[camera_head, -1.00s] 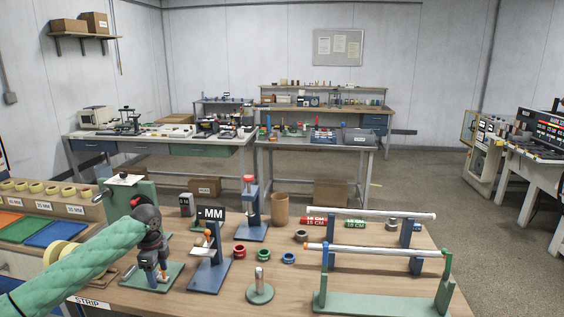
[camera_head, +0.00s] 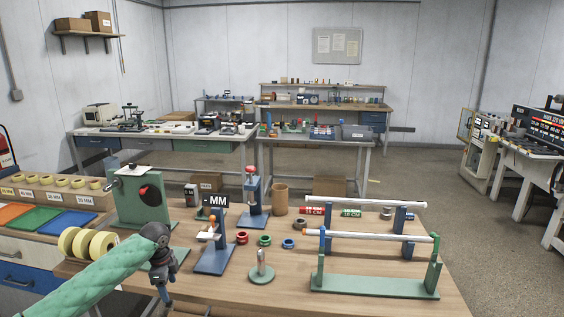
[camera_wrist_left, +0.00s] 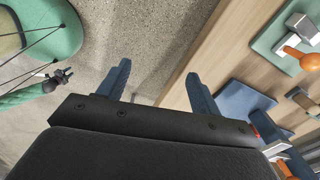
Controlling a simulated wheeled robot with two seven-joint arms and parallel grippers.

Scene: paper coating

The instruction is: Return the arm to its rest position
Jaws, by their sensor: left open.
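My left arm, in a green padded sleeve, comes in from the lower left in the head view. Its gripper (camera_head: 164,293) points down at the table's front left edge and looks empty. In the left wrist view the two blue fingers (camera_wrist_left: 158,88) are spread apart with nothing between them. Grey floor shows past them, and the wooden table edge lies to the right of them.
The wooden table (camera_head: 370,304) carries a green roller stand (camera_head: 375,286), a blue "MM" stand (camera_head: 214,258), coloured rings and a green upright fixture (camera_head: 140,205). Yellow rolls (camera_head: 88,243) stand close behind my left arm. A green-based tool with an orange handle (camera_wrist_left: 300,52) is at the wrist view's upper right.

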